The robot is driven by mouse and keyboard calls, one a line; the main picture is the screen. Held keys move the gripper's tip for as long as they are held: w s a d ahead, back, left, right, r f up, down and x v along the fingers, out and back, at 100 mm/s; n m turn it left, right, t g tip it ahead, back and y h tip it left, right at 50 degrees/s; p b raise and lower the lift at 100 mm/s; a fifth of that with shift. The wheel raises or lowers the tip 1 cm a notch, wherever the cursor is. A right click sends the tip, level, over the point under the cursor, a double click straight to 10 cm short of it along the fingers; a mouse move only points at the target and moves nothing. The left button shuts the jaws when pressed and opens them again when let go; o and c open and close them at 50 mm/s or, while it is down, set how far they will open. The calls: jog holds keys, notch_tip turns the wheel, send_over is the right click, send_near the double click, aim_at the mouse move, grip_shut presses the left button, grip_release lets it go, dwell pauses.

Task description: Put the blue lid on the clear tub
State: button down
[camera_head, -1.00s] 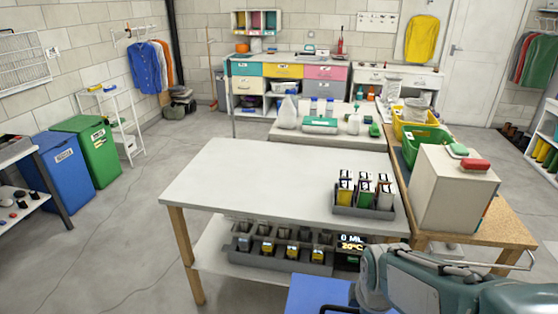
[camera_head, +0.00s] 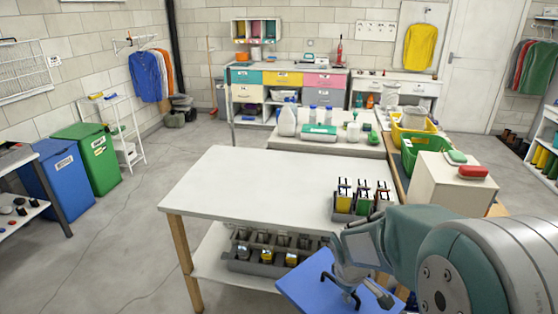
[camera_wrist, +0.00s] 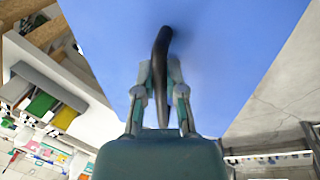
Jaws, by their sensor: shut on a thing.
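The blue lid (camera_head: 308,288) is a large flat panel at the bottom of the head view, tilted, in front of the white table's near edge. In the wrist view the lid (camera_wrist: 225,50) fills the upper middle, with a dark bar handle (camera_wrist: 160,45) on it. My gripper (camera_head: 352,292) is shut on that handle. In the wrist view the fingers of my gripper (camera_wrist: 160,80) close around the handle's near end. I cannot make out a clear tub for certain in either view.
The white table (camera_head: 255,185) is mostly bare, with a rack of small cartons (camera_head: 358,205) at its right. A beige box (camera_head: 440,185) stands on the right-hand bench. A green basket (camera_head: 425,145) is behind it. Open floor (camera_head: 120,235) lies to the left.

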jog(key=w+a+f+m+g, duration=0.1)
jog(key=w+f+m, duration=0.7)
jog(key=w+f, duration=0.1)
jog(key=shift+a+f+h, duration=0.25)
jog(key=shift+f+h, duration=0.05)
jog(key=shift+f, duration=0.55)
